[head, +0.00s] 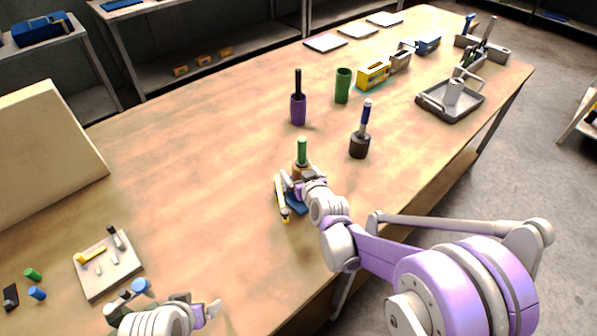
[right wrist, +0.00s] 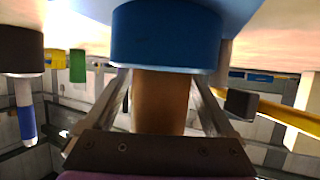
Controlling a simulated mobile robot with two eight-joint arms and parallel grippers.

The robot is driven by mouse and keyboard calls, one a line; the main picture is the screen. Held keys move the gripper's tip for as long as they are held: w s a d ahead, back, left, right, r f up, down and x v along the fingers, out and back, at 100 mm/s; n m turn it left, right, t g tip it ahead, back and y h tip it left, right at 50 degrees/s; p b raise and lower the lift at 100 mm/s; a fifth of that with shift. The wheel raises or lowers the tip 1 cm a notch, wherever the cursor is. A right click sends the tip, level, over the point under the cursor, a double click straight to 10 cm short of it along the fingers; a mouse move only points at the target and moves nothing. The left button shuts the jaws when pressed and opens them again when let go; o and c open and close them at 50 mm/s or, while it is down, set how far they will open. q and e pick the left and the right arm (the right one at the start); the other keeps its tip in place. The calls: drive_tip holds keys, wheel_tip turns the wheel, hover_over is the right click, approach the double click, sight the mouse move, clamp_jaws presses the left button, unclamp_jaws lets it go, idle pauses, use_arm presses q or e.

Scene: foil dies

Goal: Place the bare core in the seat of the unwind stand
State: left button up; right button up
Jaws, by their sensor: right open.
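A brown cylinder (head: 301,170), which looks like the bare core, stands upright with a green cylindrical part (head: 302,150) above it. In the right wrist view, which shows the scene upside down, the brown cylinder (right wrist: 160,100) meets a round blue seat (right wrist: 165,38). The blue base of the stand (head: 297,205) is partly hidden by my right gripper (head: 292,180). The right gripper is open, with one finger on each side of the brown cylinder.
A dark holder with a blue-handled tool (head: 360,146), a purple holder (head: 298,110) and a green cup (head: 343,86) stand behind. A grey tray (head: 430,100) is at far right. A beige tool board (head: 105,285) lies at left. The middle-left table is clear.

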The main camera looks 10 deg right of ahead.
use_arm(q)
drive_tip(key=shift+r, duration=0.2)
use_arm(e)
drive_tip(key=shift+r, duration=0.15)
use_arm(q)
drive_tip(key=shift+w+r+p, duration=0.15)
drive_tip(key=shift+r+p, duration=0.2)
drive_tip(key=shift+p, duration=0.1)
use_arm(e)
drive_tip(key=v, duration=1.2)
drive_tip(key=s+d+f+g+h, duration=0.1)
drive_tip(key=s+d+g, duration=0.1)
drive_tip(key=s, duration=0.5)
drive_tip(key=s+d+f+m+g, duration=0.1)
drive_tip(key=s+d+f+g, duration=0.1)
drive_tip(key=s, duration=0.6)
drive_tip(key=s+d+f+m+g+h, duration=0.1)
drive_tip(key=s+d+g, duration=0.1)
drive_tip(key=s+g, duration=0.2)
drive_tip(key=s, duration=0.3)
drive_tip(key=shift+s+d+f+h, duration=0.25)
drive_tip(key=shift+s+f+h, duration=0.05)
drive_tip(key=shift+s+f, duration=0.1)
drive_tip(key=shift+r, duration=0.1)
